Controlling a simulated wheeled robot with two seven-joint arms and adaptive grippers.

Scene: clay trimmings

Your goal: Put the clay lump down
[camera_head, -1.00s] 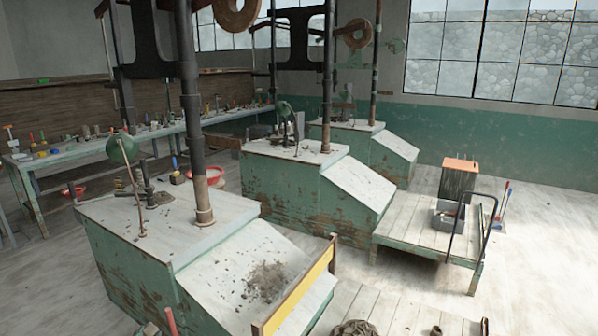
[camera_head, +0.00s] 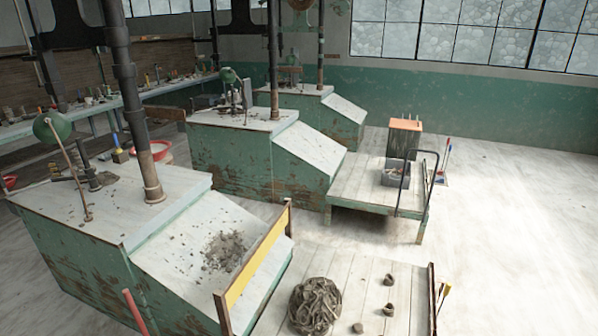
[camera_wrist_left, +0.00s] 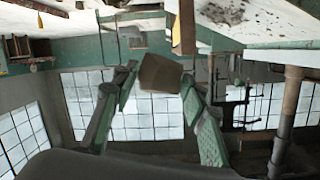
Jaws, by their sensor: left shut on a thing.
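My left gripper (camera_wrist_left: 158,75) shows in the left wrist view, with its two green fingers shut on a brown clay lump (camera_wrist_left: 160,73). The lump is held at the fingertips, clear of any surface in that view. Neither gripper shows in the head view. There, a low plank platform (camera_head: 345,268) carries a large grey-brown coiled heap (camera_head: 315,305). Three small clay lumps lie apart to its right: one far (camera_head: 389,280), one middle (camera_head: 388,310) and one near (camera_head: 357,328).
A green machine bench (camera_head: 75,260) with a sloped top bearing grey crumbs (camera_head: 225,250) stands at left. A yellow-faced board (camera_head: 255,262) edges the slope beside the platform. A cart (camera_head: 370,187) with a grey bin (camera_head: 396,173) stands behind.

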